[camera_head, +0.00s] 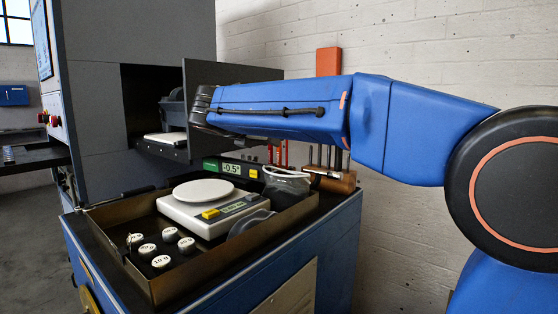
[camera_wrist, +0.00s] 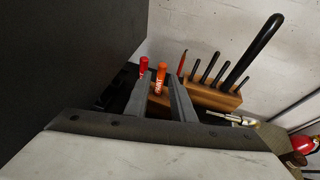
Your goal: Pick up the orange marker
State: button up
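The orange marker (camera_wrist: 160,79), with white lettering on its side, stands upright in the wrist view. It shows between the two grey fingers of my gripper (camera_wrist: 161,76). The fingers are apart, with a narrow gap on each side of the marker, so my gripper is open. I cannot tell how far the fingertips are from the marker in depth. In the head view the end of my arm hides the gripper, and I cannot make out the orange marker there.
A red marker (camera_wrist: 143,64) stands just left of the left finger. A wooden block (camera_wrist: 213,97) with several dark-handled tools is to the right. In the head view, a tray (camera_head: 198,271) holds a scale (camera_head: 215,213) and several white weights (camera_head: 161,261).

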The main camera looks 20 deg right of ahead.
aim_at(279, 161)
jog(key=shift+x, duration=2.7)
jog(key=shift+s+d, duration=0.1)
jog(key=shift+s, duration=0.1)
grip_shut()
